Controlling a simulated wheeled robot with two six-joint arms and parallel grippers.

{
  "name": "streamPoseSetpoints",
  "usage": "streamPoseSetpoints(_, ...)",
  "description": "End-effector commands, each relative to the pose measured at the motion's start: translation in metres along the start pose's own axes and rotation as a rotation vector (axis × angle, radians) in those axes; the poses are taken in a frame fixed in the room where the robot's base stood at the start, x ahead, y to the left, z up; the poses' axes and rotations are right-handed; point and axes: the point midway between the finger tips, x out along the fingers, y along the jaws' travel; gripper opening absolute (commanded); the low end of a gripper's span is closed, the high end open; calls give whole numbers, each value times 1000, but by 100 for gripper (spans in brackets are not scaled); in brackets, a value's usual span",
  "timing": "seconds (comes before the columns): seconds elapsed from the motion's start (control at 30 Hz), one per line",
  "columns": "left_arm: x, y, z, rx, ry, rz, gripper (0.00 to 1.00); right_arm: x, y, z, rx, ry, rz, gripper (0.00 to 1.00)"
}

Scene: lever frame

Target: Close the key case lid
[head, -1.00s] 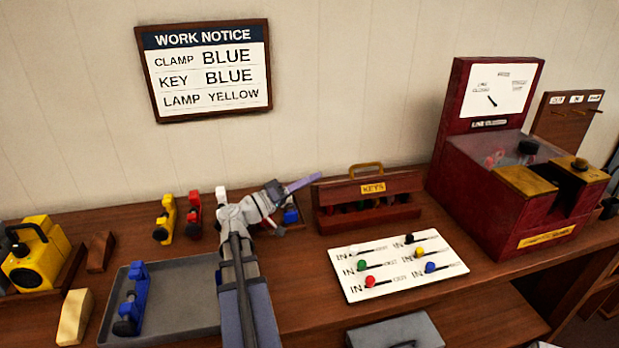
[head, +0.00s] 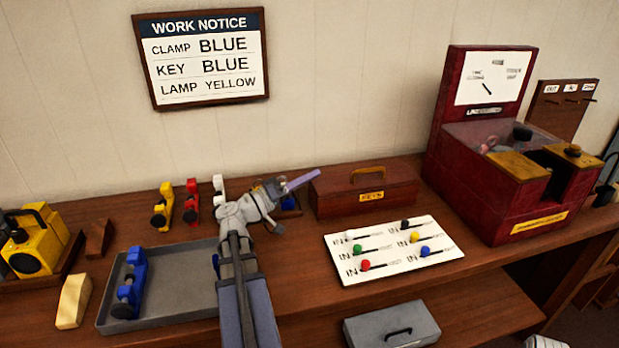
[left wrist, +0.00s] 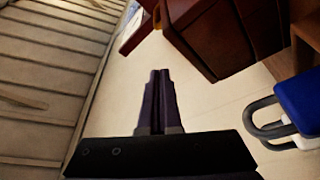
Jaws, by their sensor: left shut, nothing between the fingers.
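The key case (head: 340,198) is a dark red-brown wooden box at the back of the bench, right of the middle in the head view. Its lid (head: 366,178), with a brass handle and a yellow KEYS label, lies down on the box, and no keys show. My left gripper (head: 302,180) is shut and empty, just left of and above the case's left end, its purple fingers pointing right. In the left wrist view the shut fingers (left wrist: 160,85) show against the pale wall, with a red-brown box corner (left wrist: 225,35) at the upper right. My right gripper is out of view.
A white board with coloured knobs (head: 394,250) lies in front of the case. A large red lever cabinet (head: 485,190) stands to the right. Yellow, red and white clamps stand at the back left. A grey tray (head: 185,272) holds a blue clamp (head: 131,283).

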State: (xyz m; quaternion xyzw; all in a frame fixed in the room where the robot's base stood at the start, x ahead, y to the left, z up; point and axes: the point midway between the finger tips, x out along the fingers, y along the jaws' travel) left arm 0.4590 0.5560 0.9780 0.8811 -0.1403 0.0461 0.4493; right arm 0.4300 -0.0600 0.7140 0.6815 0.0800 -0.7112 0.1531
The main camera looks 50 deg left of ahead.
Motion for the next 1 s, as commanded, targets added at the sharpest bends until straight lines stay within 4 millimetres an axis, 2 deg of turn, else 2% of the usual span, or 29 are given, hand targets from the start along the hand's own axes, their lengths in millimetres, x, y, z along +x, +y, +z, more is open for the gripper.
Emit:
streamPoseSetpoints(0.27,0,1,-1,0,0,0,0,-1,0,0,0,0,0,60)
streamPoseSetpoints(0.47,2,9,-6,0,0,0,0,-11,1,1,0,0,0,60)
streamPoseSetpoints(0.67,7,26,-20,0,0,0,0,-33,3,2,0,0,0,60)
streamPoseSetpoints(1.0,17,65,-49,0,0,0,0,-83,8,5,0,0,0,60)
